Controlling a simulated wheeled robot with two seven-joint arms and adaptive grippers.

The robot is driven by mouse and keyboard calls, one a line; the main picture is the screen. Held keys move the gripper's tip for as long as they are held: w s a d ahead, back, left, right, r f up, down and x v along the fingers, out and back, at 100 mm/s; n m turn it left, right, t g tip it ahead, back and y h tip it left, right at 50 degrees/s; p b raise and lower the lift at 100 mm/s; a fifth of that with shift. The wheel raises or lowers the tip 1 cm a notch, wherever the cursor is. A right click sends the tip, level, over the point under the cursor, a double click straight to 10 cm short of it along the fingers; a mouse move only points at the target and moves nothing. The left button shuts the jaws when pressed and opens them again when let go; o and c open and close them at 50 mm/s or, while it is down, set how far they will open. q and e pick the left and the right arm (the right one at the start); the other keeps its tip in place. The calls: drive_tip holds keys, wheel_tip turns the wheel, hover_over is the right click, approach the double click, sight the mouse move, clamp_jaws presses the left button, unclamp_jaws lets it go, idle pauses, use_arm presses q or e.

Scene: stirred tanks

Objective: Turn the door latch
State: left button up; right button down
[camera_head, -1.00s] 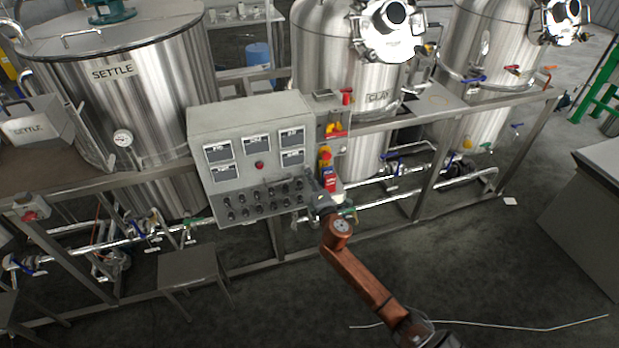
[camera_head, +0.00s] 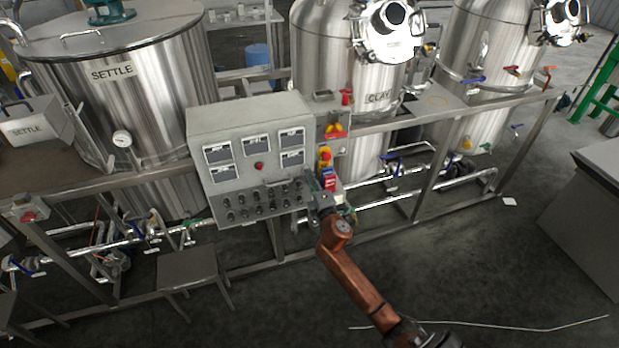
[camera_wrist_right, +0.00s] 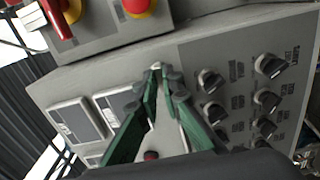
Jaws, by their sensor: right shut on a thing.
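The door latch (camera_wrist_right: 156,67) shows as a small pale piece at the edge of the grey control panel in the right wrist view. My right gripper (camera_wrist_right: 163,82) has its green fingers closed in on it, with the tips at the panel's edge. The fingers hide most of the latch, so its angle cannot be told. In the head view my right gripper (camera_head: 314,186) is at the right side of the control panel (camera_head: 245,120), and the latch is too small to make out there. My left gripper is in neither view.
Several black knobs (camera_wrist_right: 267,100) sit close beside the fingers on the panel face. A red-and-yellow emergency button (camera_head: 324,155) is just above my right gripper. Steel tanks (camera_head: 345,60) and pipes stand behind. A low stool (camera_head: 187,268) is at the front left.

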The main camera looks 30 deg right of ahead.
drive_tip(key=c, duration=2.1)
unclamp_jaws()
drive_tip(key=shift+s, duration=0.1)
drive_tip(key=v, duration=1.1)
drive_tip(key=shift+s+a, duration=0.2)
drive_tip(key=shift+s, duration=0.2)
